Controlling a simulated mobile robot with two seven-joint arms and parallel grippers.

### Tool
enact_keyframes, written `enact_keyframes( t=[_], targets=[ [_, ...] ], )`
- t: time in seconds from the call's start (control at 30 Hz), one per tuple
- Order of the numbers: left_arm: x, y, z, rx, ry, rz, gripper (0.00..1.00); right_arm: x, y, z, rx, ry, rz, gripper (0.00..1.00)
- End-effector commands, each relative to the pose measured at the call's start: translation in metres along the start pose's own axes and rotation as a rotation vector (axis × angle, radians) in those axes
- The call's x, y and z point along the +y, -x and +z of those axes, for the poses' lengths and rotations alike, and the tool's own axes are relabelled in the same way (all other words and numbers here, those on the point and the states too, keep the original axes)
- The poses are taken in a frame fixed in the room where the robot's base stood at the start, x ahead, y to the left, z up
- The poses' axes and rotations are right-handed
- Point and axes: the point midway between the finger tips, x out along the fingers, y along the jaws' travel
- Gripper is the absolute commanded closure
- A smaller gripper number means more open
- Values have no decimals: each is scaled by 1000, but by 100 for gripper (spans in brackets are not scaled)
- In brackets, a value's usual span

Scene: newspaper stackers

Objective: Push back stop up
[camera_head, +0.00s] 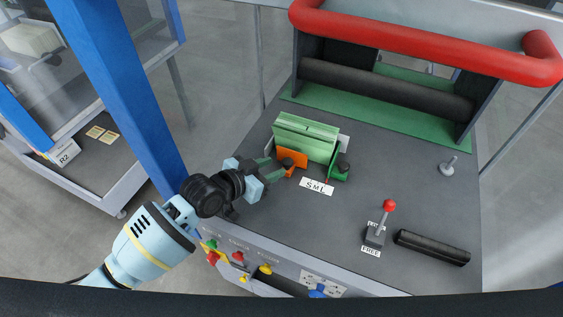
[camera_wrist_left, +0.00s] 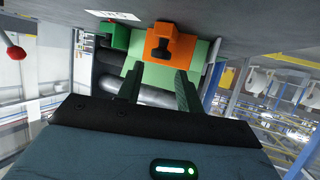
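The task's back stop carries no readable name, so I cannot tell which part it is. A light green upright block (camera_head: 306,138) stands on the grey machine top. An orange bracket (camera_head: 293,158) with a dark knob is at its front left, and a dark green bracket (camera_head: 338,171) with a dark knob at its front right. My left gripper (camera_head: 269,169) is just left of the orange bracket, apparently not holding it. In the left wrist view the orange bracket (camera_wrist_left: 172,43) lies beyond my parted fingers (camera_wrist_left: 156,77). My right gripper is not visible.
An "SML" label (camera_head: 317,186) lies before the block. A red-knobbed lever (camera_head: 388,212) and a black bar (camera_head: 432,247) are at the front right. A red padded rail (camera_head: 420,42) crosses the back. A button panel (camera_head: 240,255) lines the front edge. A blue post (camera_head: 125,90) stands left.

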Motion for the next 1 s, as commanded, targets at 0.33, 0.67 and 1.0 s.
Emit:
enact_keyframes(
  t=[0.33,0.67,1.0],
  targets=[
    [0,-44,1,0,3,0,64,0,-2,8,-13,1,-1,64],
    [0,-51,0,1,0,-1,64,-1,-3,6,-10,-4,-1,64],
    [0,-51,0,1,1,-1,98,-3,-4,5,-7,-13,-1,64]
  ],
)
